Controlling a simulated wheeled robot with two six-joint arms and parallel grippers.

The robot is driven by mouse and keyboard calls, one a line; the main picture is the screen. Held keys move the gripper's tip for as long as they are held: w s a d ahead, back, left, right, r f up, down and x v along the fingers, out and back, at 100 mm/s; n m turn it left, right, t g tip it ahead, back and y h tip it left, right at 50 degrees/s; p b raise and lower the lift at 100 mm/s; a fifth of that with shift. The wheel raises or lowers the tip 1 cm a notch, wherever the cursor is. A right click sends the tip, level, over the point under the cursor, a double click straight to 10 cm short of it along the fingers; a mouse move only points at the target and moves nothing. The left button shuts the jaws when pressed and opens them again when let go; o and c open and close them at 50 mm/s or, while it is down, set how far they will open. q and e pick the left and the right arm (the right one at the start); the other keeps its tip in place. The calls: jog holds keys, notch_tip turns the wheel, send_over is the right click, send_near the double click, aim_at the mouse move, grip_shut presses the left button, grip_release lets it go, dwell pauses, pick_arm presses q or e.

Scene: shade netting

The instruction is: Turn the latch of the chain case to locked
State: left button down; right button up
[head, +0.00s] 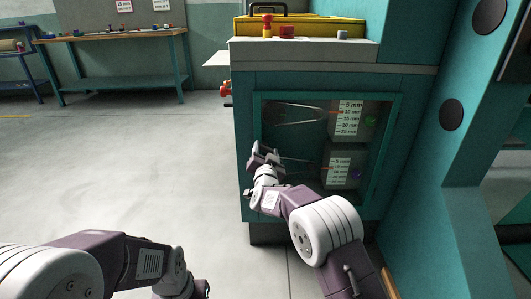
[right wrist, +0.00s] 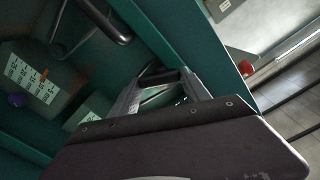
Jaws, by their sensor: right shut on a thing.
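The chain case is a teal cabinet front with a framed window (head: 387,150), right of centre in the head view. Its teal frame also crosses the right wrist view (right wrist: 165,32). My right gripper (head: 262,150) is at the window's left edge. In the right wrist view its fingers (right wrist: 165,90) are closed about a short dark bar, which looks like the latch (right wrist: 160,75). The gripper hides the latch in the head view, so I cannot tell its turn there. My left gripper (head: 183,291) is at the bottom edge; its fingers are cut off.
Behind the window are grey blocks with millimetre scales (head: 347,118), a green knob and a purple knob. A yellow case (head: 310,26) and small red parts lie on the cabinet top. A workbench (head: 115,38) stands far left. The floor (head: 130,160) between is clear.

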jog(key=m, duration=0.1)
jog(key=m+b, duration=0.1)
jog(key=m, duration=0.1)
jog(key=shift+f+m, duration=0.2)
jog(key=shift+m, duration=0.1)
jog(key=m+b, duration=0.2)
jog(key=shift+d+m, duration=0.1)
jog(key=shift+m, duration=0.3)
jog(key=m+b, duration=0.2)
jog(key=m, duration=0.1)
jog(key=shift+f, duration=0.1)
jog(key=shift+m+b, duration=0.7)
jog(key=shift+m, duration=0.7)
jog(key=o, duration=1.4)
